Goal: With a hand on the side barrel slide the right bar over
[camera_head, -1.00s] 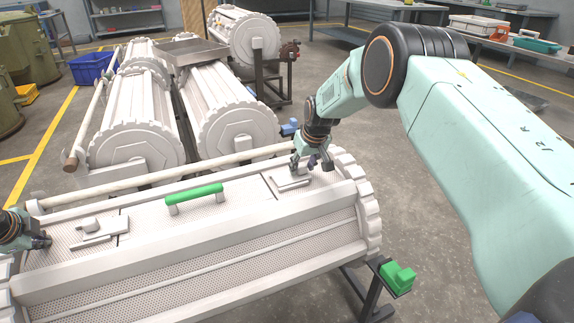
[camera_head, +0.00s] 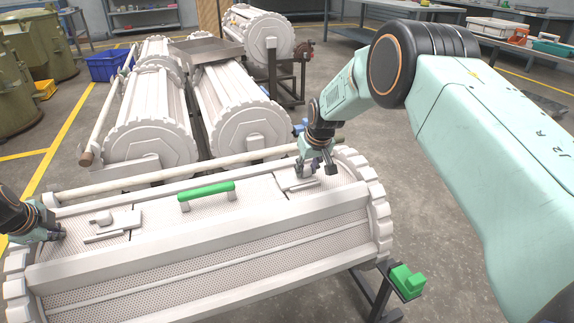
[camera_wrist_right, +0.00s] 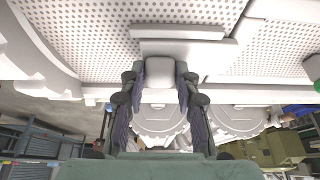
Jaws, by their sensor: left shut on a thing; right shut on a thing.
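The white side barrel (camera_head: 200,262) lies across the front of the head view, with a perforated lid and toothed end discs. The right bar (camera_head: 298,184) is a pale latch near the lid's right end. My right gripper (camera_head: 317,168) is shut on the bar's knob; the right wrist view shows its fingers (camera_wrist_right: 160,85) on both sides of the pale knob (camera_wrist_right: 160,70). My left gripper (camera_head: 57,234) is shut at the barrel's left end; its exact contact is too small to tell. The left bar (camera_head: 112,224) lies beside it.
A green handle (camera_head: 207,190) stands mid-lid between the bars. A long pale rod (camera_head: 190,170) runs behind the barrel. A green block (camera_head: 407,282) sits on a bracket at front right. More barrels (camera_head: 150,125) stand behind. Floor is clear at right.

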